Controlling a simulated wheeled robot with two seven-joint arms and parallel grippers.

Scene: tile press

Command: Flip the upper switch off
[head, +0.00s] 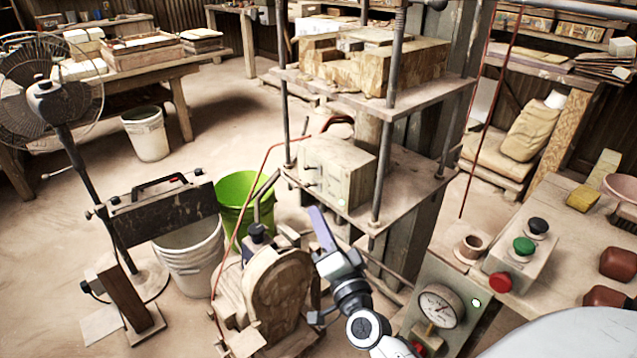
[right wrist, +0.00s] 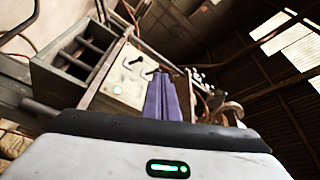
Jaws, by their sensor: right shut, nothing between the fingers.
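A pale control box (head: 345,172) stands on the press's lower shelf, with a small lit green lamp near its bottom corner. Small dark switch levers (head: 308,167) stick out from its left side, one above the other; their on or off positions are too small to tell. The box's panel (right wrist: 124,88) also shows in the right wrist view, with a green lamp and dark levers near its top. My right gripper (head: 318,213) is shut and empty, its purple fingers pointing up just below and in front of the box, apart from the levers. My left gripper is out of view.
Threaded press rods (head: 383,150) and the upper shelf (head: 430,95) frame the box. A wooden form (head: 280,290) stands below my gripper. A green bucket (head: 236,195) is to the left. A button box (head: 520,255) and a gauge (head: 440,307) are to the right.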

